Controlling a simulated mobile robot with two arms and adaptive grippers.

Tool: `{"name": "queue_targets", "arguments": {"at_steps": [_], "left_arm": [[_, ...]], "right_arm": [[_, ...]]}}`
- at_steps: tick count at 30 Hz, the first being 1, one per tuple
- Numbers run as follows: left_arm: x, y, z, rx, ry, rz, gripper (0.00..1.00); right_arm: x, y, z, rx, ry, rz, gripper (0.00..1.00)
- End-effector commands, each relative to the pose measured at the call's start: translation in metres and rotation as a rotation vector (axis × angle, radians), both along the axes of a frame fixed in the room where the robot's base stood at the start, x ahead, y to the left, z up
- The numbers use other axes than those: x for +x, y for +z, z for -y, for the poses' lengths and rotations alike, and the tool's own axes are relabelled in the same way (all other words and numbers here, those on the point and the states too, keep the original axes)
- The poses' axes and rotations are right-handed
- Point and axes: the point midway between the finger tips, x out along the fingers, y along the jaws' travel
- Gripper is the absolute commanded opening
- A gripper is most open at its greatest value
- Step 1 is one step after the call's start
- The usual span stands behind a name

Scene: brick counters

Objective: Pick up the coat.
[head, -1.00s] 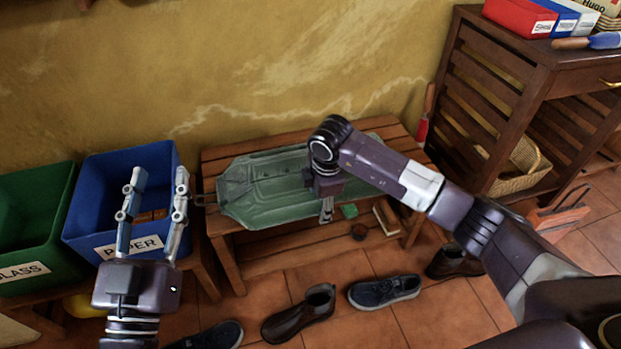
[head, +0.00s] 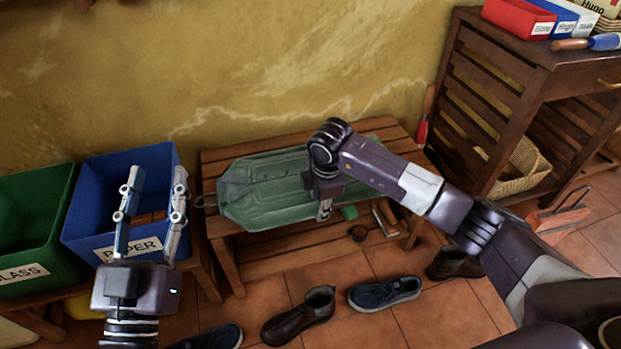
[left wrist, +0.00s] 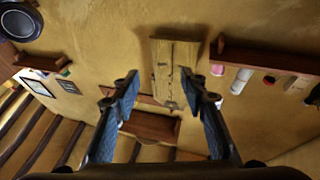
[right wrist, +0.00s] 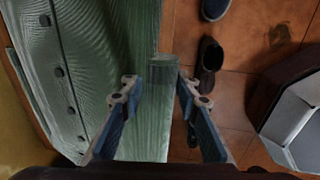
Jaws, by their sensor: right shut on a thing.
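The coat (head: 265,187) is green and lies folded flat on the wooden bench, with a hanger hook showing at its left end. In the right wrist view the coat (right wrist: 92,60) shows dark buttons, and a flap of its cloth runs between the fingers. My right gripper (head: 325,212) points down at the coat's front edge and is shut on the cloth. It also shows in the right wrist view (right wrist: 160,95). My left gripper (head: 153,185) is open and empty, in front of the blue paper bin. The left wrist view shows its spread fingers (left wrist: 158,85) facing the wall.
The blue bin (head: 85,190) and green bin (head: 60,195) stand left of the bench (head: 395,138). Shoes (head: 384,293) lie on the floor in front. A slatted cabinet (head: 465,85) stands at the right. A small green item and a brush lie under the coat's right side.

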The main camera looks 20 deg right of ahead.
Motion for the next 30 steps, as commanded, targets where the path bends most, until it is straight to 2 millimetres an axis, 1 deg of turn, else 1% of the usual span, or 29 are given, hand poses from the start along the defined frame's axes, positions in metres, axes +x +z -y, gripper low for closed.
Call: {"name": "queue_targets", "arguments": {"at_steps": [11,17,20,23,26,30], "left_arm": [[0.002,-0.003,0.0,0.005,0.001,-0.021,0.4],[0.007,-0.029,-0.003,0.038,0.01,-0.142,0.4],[0.01,-0.049,-0.004,0.063,0.015,-0.235,0.4],[0.01,-0.075,-0.008,0.094,0.021,-0.354,0.4],[0.005,-0.105,-0.013,0.128,0.03,-0.487,0.4],[-0.009,-0.145,-0.022,0.173,0.041,-0.673,0.4]], "right_arm": [[0.002,0.008,0.0,0.001,-0.001,0.005,0.0],[0.002,0.025,0.0,0.002,-0.001,0.007,0.0],[0.002,0.04,0.0,0.001,-0.001,0.009,0.0],[0.002,0.059,0.0,0.001,0.0,0.008,0.0],[0.003,0.081,0.0,0.001,0.0,0.01,0.0],[0.003,0.112,0.0,0.002,0.0,0.01,0.0]]}}
